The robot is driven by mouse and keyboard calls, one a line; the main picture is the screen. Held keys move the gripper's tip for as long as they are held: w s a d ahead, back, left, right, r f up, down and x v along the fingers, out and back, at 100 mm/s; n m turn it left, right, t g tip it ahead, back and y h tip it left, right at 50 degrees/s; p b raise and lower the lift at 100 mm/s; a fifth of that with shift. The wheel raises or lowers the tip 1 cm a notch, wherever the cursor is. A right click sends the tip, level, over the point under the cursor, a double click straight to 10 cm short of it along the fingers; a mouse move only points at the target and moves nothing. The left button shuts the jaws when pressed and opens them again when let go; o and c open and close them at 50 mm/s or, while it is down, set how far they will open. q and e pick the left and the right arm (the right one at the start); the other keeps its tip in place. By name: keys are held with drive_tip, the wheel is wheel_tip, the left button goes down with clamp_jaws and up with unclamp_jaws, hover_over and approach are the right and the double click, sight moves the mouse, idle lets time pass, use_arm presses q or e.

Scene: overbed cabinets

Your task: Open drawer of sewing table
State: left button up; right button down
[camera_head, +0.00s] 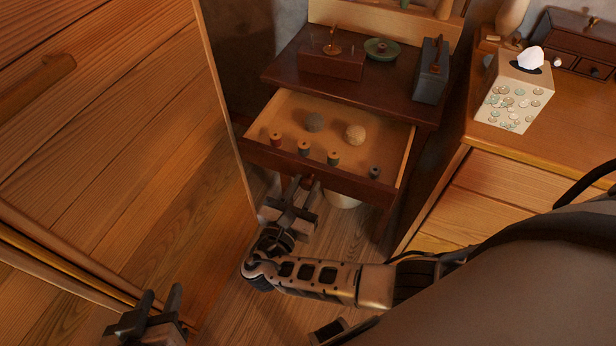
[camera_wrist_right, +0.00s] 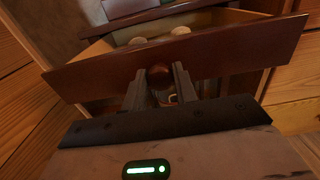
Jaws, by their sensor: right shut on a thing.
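The sewing table (camera_head: 405,98) is dark brown wood and stands at the back. Its drawer (camera_head: 262,155) is pulled out, and its light inside shows thread spools along the front and two balls of yarn. My right gripper (camera_head: 294,194) is at the drawer front, shut on the round drawer knob (camera_head: 308,182). The right wrist view shows the knob (camera_wrist_right: 159,75) between the fingers (camera_wrist_right: 158,84), with the drawer front (camera_wrist_right: 225,52) right behind it. My left gripper (camera_head: 148,312) is at the lower left, away from the table; its fingers look apart with nothing between them.
A wooden cabinet (camera_head: 110,130) fills the left side, close beside the drawer. A dresser (camera_head: 520,170) with a tissue box (camera_head: 514,92) stands at the right. A wooden box (camera_head: 331,62) and a dark case (camera_head: 431,72) sit on the table. Some floor shows below the drawer.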

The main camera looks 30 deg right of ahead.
idle(0.3)
drive_tip(key=c, duration=1.2)
unclamp_jaws()
drive_tip(key=shift+o, duration=0.4)
use_arm(q)
drive_tip(key=shift+s, duration=0.15)
drive_tip(key=shift+f, duration=0.1)
use_arm(e)
drive_tip(key=shift+s+a, duration=0.1)
